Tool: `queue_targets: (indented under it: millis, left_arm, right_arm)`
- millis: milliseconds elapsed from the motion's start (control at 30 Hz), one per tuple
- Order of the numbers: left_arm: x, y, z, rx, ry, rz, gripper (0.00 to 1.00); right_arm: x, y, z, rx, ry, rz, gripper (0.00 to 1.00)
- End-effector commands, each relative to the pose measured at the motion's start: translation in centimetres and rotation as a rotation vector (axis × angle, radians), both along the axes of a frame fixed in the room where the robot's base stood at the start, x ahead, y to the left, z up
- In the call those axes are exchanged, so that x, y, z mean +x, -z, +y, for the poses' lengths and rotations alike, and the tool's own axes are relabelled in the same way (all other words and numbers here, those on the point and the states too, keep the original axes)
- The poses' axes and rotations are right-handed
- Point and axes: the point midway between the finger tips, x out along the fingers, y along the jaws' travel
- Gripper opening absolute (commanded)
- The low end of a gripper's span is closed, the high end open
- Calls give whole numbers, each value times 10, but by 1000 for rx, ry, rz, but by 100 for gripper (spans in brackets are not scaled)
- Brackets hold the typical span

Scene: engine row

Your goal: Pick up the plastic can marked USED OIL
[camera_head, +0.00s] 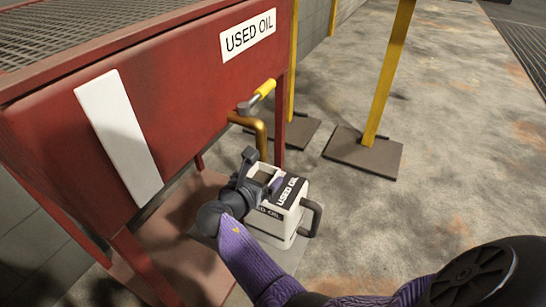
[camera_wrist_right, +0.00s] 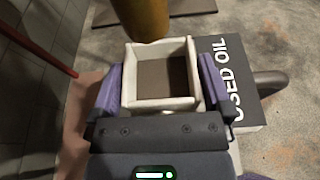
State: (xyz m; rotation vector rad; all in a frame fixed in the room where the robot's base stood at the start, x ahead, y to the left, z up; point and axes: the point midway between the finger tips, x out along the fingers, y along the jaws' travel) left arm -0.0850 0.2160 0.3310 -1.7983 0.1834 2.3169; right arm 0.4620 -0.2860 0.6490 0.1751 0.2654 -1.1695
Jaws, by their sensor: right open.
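The white plastic can (camera_head: 282,226) stands upright on a plate at the foot of the red tank. Its black label reads USED OIL, and a dark handle (camera_head: 314,217) is on its right side. In the right wrist view its square open neck (camera_wrist_right: 186,103) shows a dark inside, with the label beside it (camera_wrist_right: 229,80). My right gripper (camera_head: 264,180) is at the can's top. In the right wrist view its purple fingers (camera_wrist_right: 160,82) are apart, one on each side of the neck. I cannot tell whether they touch it. My left gripper is not in view.
The red tank (camera_head: 190,95), also marked USED OIL, stands behind on the left. Its brass spout (camera_head: 261,138) and yellow tap handle (camera_head: 265,88) are close above the can. A yellow post (camera_head: 390,70) on a brown base stands at the right. Bare concrete floor lies right.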

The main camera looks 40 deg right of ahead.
Motion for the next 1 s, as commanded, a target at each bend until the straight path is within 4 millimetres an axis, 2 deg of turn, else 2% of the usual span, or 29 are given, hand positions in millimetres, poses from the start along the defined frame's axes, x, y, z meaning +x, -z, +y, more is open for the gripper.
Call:
queue_targets:
  millis: [133, 600, 1000]
  left_arm:
    - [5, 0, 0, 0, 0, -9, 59]
    - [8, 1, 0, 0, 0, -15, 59]
    - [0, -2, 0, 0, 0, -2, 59]
  right_arm:
    - [0, -2, 0, 0, 0, -1, 98]
    - [0, -1, 1, 1, 0, -1, 0]
    - [0, -3, 0, -1, -1, -2, 0]
